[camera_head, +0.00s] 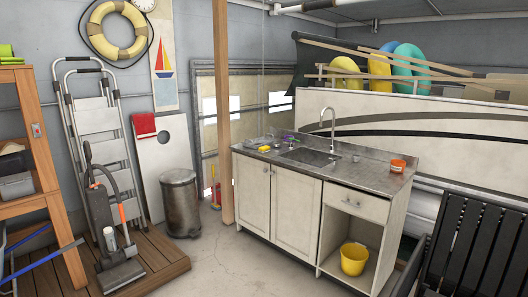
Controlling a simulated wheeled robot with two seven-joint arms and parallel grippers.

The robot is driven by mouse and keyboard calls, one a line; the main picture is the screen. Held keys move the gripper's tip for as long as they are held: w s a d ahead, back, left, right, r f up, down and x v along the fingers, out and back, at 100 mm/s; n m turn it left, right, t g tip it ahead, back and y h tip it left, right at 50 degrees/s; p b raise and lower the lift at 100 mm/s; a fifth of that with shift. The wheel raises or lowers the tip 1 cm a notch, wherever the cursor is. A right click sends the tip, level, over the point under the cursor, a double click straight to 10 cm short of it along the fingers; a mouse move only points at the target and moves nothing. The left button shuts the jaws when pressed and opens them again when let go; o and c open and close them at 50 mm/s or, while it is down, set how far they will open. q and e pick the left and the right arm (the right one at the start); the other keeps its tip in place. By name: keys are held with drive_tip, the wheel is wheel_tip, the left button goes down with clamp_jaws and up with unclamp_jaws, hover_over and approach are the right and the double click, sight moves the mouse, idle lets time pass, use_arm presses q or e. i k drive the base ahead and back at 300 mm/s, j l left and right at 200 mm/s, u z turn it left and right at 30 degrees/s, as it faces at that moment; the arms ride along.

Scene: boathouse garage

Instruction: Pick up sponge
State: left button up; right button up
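A small yellow block that looks like the sponge (264,149) lies on the left part of the metal counter top (372,177), left of the sink (308,156). It is small in the view, so its exact shape is hard to tell. Nothing covers it from this side. Neither of my grippers is in view.
The counter stands across open concrete floor (225,262). A wooden post (223,110) rises at its left end. A tall faucet (333,128) stands behind the sink, and an orange container (397,165) sits at the right. A metal bin (181,205) stands left of the post.

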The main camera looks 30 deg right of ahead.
sight(265, 148)
drive_tip(key=i+j+z, duration=0.15)
drive_tip(key=i, duration=1.7)
drive_tip(key=i+l+z, duration=0.2)
drive_tip(key=i+z, duration=0.2)
drive_tip(key=i, duration=0.25)
drive_tip(key=i+z, duration=0.4)
drive_tip(key=i, duration=0.2)
drive_tip(key=i+j+z, duration=0.25)
drive_tip(key=i+z, duration=0.15)
drive_tip(key=i, duration=0.25)
